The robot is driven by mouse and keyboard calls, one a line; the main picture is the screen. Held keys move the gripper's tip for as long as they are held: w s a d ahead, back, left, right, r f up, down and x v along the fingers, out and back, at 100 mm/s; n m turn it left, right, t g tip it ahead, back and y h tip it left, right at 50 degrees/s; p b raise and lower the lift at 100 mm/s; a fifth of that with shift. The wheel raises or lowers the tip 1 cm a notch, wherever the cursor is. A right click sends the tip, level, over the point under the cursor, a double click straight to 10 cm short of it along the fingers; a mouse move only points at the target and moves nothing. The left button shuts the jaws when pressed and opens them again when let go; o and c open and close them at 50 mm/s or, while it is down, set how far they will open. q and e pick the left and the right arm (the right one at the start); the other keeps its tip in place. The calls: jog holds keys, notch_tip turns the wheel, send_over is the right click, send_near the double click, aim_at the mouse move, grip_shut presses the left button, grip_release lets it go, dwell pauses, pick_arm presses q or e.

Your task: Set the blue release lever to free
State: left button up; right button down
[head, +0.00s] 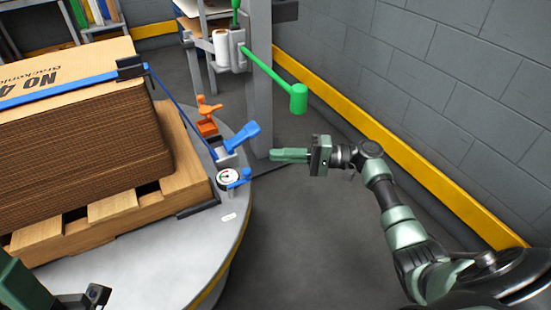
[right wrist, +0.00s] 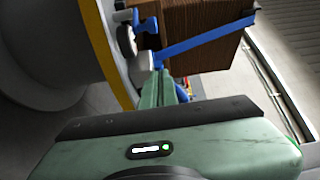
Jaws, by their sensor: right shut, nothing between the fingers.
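A large blue lever (head: 242,136) slants up and to the right from a grey bracket (head: 228,158) at the edge of the round table. A smaller blue lever (head: 240,177) sits beside a white dial gauge (head: 228,179). I cannot tell from labels which one is the release lever. My right gripper (head: 274,155) is shut and empty, pointing left, just right of both levers and apart from them in the head view. In the right wrist view its closed fingers (right wrist: 164,84) partly hide something blue (right wrist: 182,93). Only part of my left gripper (head: 70,300) shows at the lower left.
A cardboard stack (head: 80,130) with a blue strap (head: 60,85) stands on a wooden pallet (head: 110,208) on the round table (head: 215,245). An orange lever (head: 207,115) is behind the blue ones. A green arm (head: 270,72) juts from the grey post (head: 258,100). Floor right is clear.

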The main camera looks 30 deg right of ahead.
jog(key=a+b, duration=0.2)
jog(key=a, duration=0.5)
jog(key=shift+a, duration=0.3)
